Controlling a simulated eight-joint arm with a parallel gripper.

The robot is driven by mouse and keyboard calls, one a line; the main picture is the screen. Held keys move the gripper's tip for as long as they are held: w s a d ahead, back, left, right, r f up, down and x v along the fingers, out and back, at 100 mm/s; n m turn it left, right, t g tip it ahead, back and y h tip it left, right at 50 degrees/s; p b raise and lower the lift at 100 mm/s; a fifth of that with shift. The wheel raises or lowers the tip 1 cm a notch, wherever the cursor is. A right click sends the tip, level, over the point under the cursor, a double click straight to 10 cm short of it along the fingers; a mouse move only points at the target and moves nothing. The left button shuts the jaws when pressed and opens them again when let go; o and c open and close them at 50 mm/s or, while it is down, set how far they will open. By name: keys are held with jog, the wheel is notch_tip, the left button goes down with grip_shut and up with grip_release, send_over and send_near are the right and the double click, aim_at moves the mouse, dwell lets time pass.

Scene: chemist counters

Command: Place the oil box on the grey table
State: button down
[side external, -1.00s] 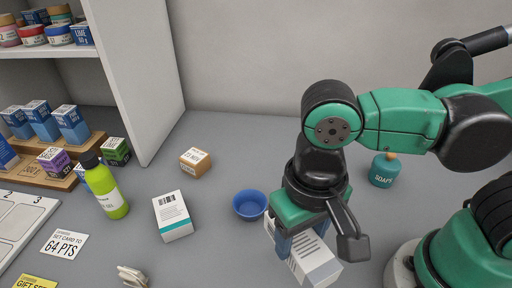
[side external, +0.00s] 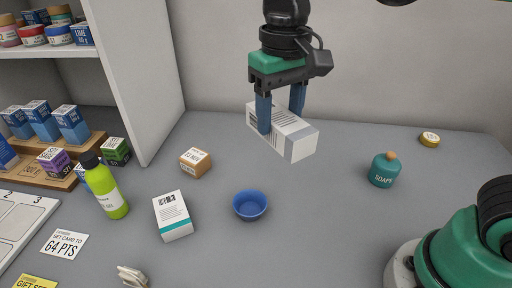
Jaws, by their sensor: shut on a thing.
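My gripper (side external: 281,112) is shut on a white box with a barcode (side external: 290,136). It holds the box tilted in the air above the back part of the grey table (side external: 320,225). The box's label is too small to read, so I cannot tell whether it is the oil box. A second white box with a teal band (side external: 173,216) lies on the grey table left of the blue bowl. A small brown box with a white label (side external: 195,162) sits farther back; its text is unreadable.
A blue bowl (side external: 250,205) stands below the held box. A teal soap jar (side external: 384,170) and a small yellow-rimmed tin (side external: 429,139) are at right. A green bottle (side external: 106,189), small boxes and a shelf (side external: 135,75) fill the left. The table right of the bowl is clear.

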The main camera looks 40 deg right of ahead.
jog(key=w+d+f+n, duration=0.1)
jog(key=w+d+f, duration=0.1)
jog(key=w+d, duration=0.4)
jog(key=d, duration=0.3)
jog(key=shift+w+d+f, duration=0.25)
jog(key=shift+w+d, duration=0.05)
jog(key=shift+a, duration=0.15)
jog(key=shift+m, duration=0.3)
jog(key=s+a, duration=0.2)
jog(key=a, duration=0.1)
jog(key=s+a+r, duration=0.1)
jog(key=s+a, duration=0.1)
jog(key=a, duration=0.1)
jog(key=s+a+r, duration=0.1)
jog(key=s+a, duration=0.1)
jog(key=a, duration=0.1)
jog(key=shift+s+r, duration=0.1)
jog(key=shift+r, duration=0.05)
jog(key=s+a+r+m, duration=0.1)
jog(key=s+a, duration=0.5)
jog(key=s, duration=0.5)
jog(key=shift+s+r, duration=0.2)
jog(key=shift+s, duration=0.05)
jog(key=shift+f, duration=0.1)
notch_tip(320, 180, down, 19)
jog(key=shift+f, duration=0.2)
